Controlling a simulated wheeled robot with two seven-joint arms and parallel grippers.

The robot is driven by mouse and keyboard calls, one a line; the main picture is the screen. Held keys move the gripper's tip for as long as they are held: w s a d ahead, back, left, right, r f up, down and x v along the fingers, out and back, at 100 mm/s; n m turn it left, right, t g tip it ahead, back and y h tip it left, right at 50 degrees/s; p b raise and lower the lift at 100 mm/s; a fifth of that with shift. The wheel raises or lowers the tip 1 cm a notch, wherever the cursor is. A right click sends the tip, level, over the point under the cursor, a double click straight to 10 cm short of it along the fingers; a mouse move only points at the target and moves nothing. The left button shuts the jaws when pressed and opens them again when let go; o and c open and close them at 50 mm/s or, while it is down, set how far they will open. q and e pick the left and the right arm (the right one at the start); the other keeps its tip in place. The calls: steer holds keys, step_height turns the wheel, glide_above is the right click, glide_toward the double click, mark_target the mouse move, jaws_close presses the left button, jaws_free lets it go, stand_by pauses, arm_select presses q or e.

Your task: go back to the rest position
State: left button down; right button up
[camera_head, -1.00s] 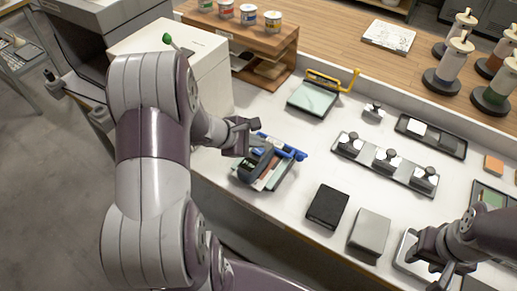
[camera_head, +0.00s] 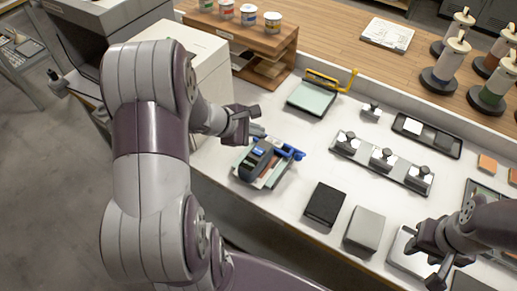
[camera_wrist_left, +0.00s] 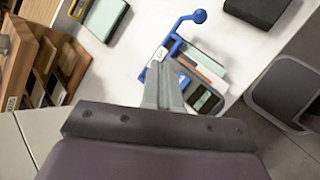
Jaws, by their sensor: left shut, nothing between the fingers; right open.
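My left gripper (camera_head: 260,131) is shut with nothing in it.
A black box (camera_head: 323,203) and a grey box (camera_head: 365,229) lie near the front edge. A tray with several metal-knobbed pieces (camera_head: 383,160), a yellow-handled board (camera_head: 312,98) and a dark tray (camera_head: 427,135) lie behind. A wooden shelf (camera_head: 245,38) with jars stands at the back.

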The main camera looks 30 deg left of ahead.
stand_by(0.3)
arm_select(q)
steer(key=s+m+g, duration=0.1)
steer(key=s+f+m+g, duration=0.1)
steer(key=s, duration=0.1)
steer(key=s+d+f+m+g, duration=0.1)
steer(key=s, duration=0.1)
steer(key=shift+s+f, duration=0.15)
steer(key=shift+s, duration=0.05)
steer(key=s+d+r+m+g+y+b, duration=0.2)
steer(key=s+d+m, duration=0.5)
steer(key=m, duration=1.1)
steer(key=shift+s+d+g+y, duration=0.15)
steer(key=shift+d+g+y, duration=0.1)
steer(key=shift+g+y, duration=0.75)
steer(key=shift+r, duration=0.1)
